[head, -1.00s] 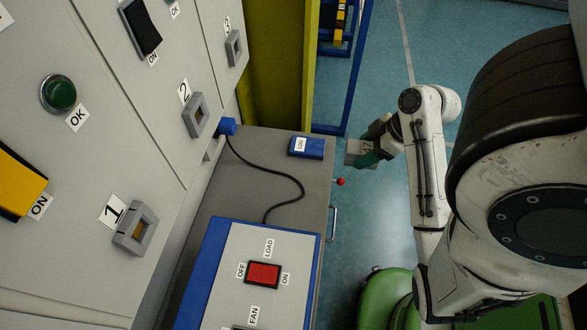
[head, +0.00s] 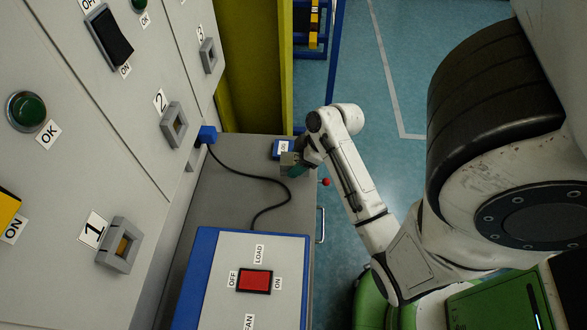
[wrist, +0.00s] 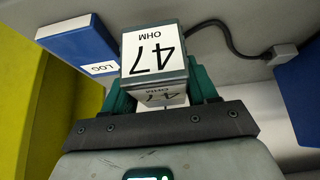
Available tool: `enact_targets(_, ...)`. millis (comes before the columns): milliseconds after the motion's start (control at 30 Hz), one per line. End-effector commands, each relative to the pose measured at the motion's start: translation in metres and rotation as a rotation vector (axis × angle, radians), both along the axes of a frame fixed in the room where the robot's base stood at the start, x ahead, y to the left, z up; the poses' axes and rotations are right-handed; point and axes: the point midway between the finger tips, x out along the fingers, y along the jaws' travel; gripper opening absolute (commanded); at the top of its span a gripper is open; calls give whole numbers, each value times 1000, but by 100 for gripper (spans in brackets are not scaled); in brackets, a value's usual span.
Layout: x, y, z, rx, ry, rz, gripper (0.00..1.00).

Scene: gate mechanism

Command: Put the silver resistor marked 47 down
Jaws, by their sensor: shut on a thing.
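The silver resistor marked 47 (wrist: 155,52) is held between the green fingers of my gripper (wrist: 160,88) in the wrist view. Its white "47 OHM" labels face the camera. In the head view the resistor (head: 288,159) is over the far right part of the grey bench top (head: 233,183), close to the blue LOG box. My gripper (head: 297,168) is shut on it there, coming in from the right. I cannot tell whether the resistor touches the bench top.
The blue LOG box (head: 281,149) lies just beyond the resistor; it also shows in the wrist view (wrist: 78,44). A black cable (head: 254,178) curves across the bench. A blue-edged panel with a red switch (head: 254,281) fills the near bench. Numbered sockets line the left wall.

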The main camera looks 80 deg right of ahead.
Motion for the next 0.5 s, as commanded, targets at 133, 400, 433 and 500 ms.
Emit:
enact_targets(133, 9, 0, -15, 3, 0, 2, 14)
enact_targets(400, 8, 0, -40, 0, 0, 1, 8)
enact_targets(433, 8, 0, -40, 0, 0, 2, 8)
enact_targets(500, 9, 0, -40, 1, 0, 3, 8)
